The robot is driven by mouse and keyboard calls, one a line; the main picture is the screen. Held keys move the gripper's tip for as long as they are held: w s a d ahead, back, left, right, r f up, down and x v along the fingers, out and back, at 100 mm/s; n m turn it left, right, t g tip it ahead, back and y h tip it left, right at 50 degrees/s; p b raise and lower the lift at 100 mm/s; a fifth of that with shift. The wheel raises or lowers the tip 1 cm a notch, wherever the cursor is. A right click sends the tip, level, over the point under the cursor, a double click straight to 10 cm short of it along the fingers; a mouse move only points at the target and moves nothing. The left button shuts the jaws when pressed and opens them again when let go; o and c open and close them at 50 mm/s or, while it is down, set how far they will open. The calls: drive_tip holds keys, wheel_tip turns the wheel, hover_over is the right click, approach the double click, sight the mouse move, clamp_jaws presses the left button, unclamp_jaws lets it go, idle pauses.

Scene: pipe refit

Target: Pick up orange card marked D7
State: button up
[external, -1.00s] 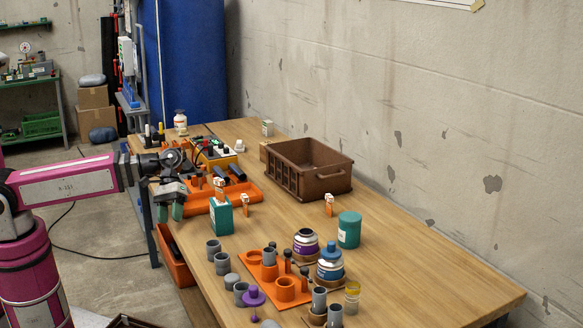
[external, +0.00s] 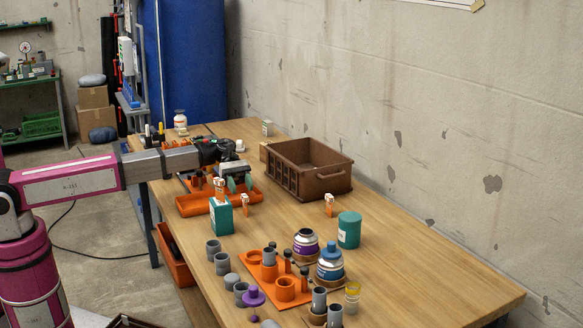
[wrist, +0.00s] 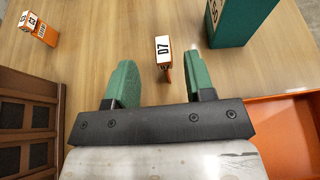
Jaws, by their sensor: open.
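The orange card marked D7 (wrist: 163,50) stands on the wooden table, its white top label facing up to the wrist camera. In the external view the D7 card (external: 245,207) is just right of the teal box (external: 221,217). My gripper (wrist: 161,76) is open, its two green fingers on either side of the card's line. In the external view my gripper (external: 240,184) is beyond the card, above the table. The fingers do not touch the card.
The teal box also shows in the wrist view (wrist: 238,22), close right of the card. Another orange card (wrist: 36,28) stands to the left. A brown crate (wrist: 30,126) and an orange tray (wrist: 290,122) flank my gripper. Bare table lies between the cards.

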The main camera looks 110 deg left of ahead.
sight(242, 197)
drive_tip(key=shift+x, duration=3.35)
drive_tip(key=shift+s+f, duration=0.1)
drive_tip(key=shift+s, duration=0.05)
clamp_jaws()
